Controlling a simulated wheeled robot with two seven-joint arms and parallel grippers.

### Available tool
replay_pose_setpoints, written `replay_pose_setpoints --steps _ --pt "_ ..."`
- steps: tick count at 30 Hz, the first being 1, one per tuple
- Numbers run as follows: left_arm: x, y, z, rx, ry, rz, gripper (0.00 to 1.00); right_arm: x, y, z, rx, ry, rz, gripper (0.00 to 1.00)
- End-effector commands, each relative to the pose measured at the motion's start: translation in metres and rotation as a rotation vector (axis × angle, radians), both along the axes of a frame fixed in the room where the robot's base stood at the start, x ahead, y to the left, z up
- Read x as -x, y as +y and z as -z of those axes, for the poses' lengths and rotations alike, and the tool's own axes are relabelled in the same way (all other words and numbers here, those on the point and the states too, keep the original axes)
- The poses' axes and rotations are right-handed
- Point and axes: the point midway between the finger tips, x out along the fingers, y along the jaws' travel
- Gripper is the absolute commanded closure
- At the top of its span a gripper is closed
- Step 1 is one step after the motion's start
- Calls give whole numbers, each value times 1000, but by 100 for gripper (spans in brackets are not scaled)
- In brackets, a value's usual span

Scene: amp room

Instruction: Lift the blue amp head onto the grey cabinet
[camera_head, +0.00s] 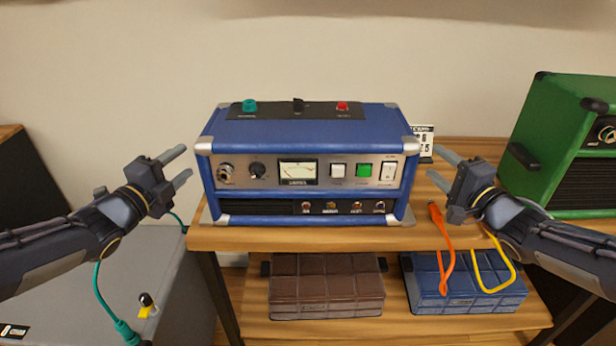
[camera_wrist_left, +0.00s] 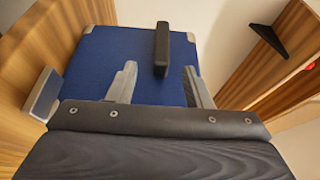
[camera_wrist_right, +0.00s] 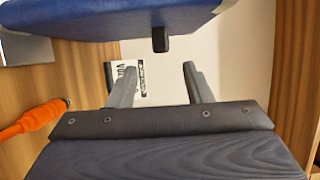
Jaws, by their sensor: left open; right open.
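The blue amp head (camera_head: 310,207) stands upright on a wooden shelf unit, with its silver control panel facing me. My left gripper (camera_head: 183,165) is open beside its left end. In the left wrist view, the amp's blue side (camera_wrist_left: 100,65) carries a black handle (camera_wrist_left: 161,50) that appears between the open fingers; contact is not visible. My right gripper (camera_head: 442,171) is open and empty, off the amp's right end. In the right wrist view, that end's black handle (camera_wrist_right: 160,40) lies ahead of the fingertips. The grey cabinet (camera_head: 150,250) is low at the left.
A green amp (camera_head: 565,135) stands at the right. Orange (camera_head: 442,250) and yellow (camera_head: 505,275) cables hang near my right gripper. A teal cable (camera_head: 100,290) and a yellow-black plug (camera_head: 146,305) are at the grey cabinet. Brown (camera_head: 325,290) and blue (camera_head: 460,290) cases fill the lower shelf.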

Motion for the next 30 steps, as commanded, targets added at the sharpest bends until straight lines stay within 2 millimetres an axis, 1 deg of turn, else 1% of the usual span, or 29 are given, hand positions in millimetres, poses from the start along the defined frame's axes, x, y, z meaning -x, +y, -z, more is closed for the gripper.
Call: replay_pose_setpoints --steps 8,11,14,21,24,30 --pt "0 -1 -2 -2 -3 3 55 0 1 -2 -6 -1 -3 55" --pt "-4 -3 -1 -1 -4 5 55 -4 2 -1 -7 0 -4 55" --pt "-14 -7 -1 0 -2 5 55 -14 7 -1 -7 0 -4 55" --pt "-49 -21 -1 2 -1 5 55 -48 22 -1 -7 0 -5 55" --pt "-60 -26 -1 1 -2 4 55 -60 27 -1 -5 0 -4 55" --pt "-72 -30 -1 -1 -1 2 55 -71 31 -1 -5 1 -2 55"
